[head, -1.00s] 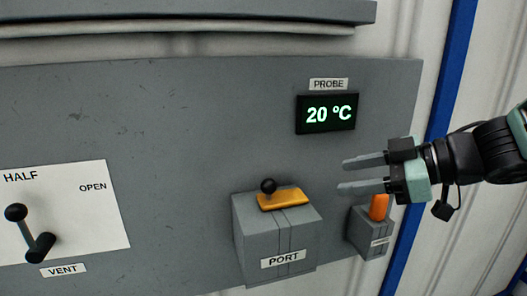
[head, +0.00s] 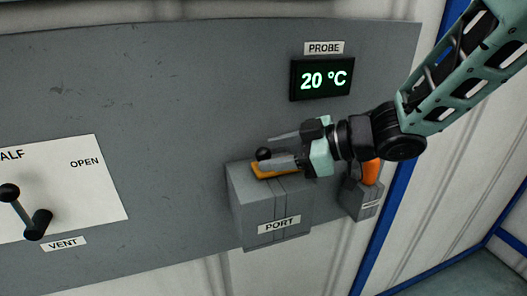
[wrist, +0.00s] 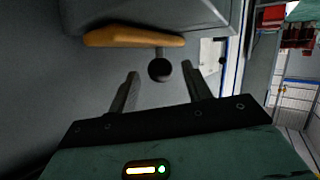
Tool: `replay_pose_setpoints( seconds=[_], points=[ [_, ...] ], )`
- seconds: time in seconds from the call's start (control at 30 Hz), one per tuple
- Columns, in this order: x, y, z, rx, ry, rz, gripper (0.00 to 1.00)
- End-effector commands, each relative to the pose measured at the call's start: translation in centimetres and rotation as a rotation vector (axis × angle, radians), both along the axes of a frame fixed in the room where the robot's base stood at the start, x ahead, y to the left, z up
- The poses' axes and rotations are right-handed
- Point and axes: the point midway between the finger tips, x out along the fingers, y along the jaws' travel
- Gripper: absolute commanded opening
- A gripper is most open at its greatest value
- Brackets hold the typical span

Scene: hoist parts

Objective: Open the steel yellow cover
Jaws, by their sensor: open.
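The yellow-orange cover (head: 262,172) lies on top of the grey box labelled PORT (head: 270,212). It has a black ball knob (head: 263,154) on a short stem. In the wrist view the cover (wrist: 135,38) is at the upper left and its knob (wrist: 160,69) stands out from it. My gripper (head: 283,150) is open and reaches in from the right at the height of the knob. In the wrist view the knob shows ahead of and between the two open fingertips (wrist: 162,84). Whether a finger touches the knob cannot be told.
A grey holder with an orange handle (head: 370,172) is to the right, just below my wrist. The PROBE display (head: 322,79) reads 20 °C above. A VENT lever (head: 38,222) is at far left. The panel between is bare.

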Motion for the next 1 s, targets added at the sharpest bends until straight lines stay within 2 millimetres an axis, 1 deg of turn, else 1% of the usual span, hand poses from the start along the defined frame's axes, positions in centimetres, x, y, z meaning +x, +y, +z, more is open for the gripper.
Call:
replay_pose_setpoints(
  seconds=[0.03, 0.2, 0.33, 0.57, 0.6, 0.67, 0.7, 0.77, 0.8, 1.0],
  points=[
    [0.2, 0.7, -0.3, -0.002, 0.003, 0.003, 0.49],
    [0.9, 2.2, -0.9, -0.001, 0.001, 0.002, 0.49],
    [1.0, 2.6, -1.2, -0.001, 0.001, 0.001, 0.49],
    [1.1, 2.7, -1.2, 0.0, 0.0, 0.0, 0.49],
    [1.1, 2.7, -1.2, 0.0, 0.0, 0.0, 0.46],
    [1.1, 2.7, -1.2, 0.0, 0.0, 0.0, 0.3],
    [1.1, 2.7, -1.2, 0.0, 0.0, 0.0, 0.19],
    [1.1, 2.6, -1.2, 0.0, 0.0, 0.0, 0.02],
    [1.1, 2.6, -1.2, 0.0, 0.0, 0.0, 0.0],
    [1.2, 2.6, -1.1, -0.001, 0.0, 0.003, 0.0]
  ],
)
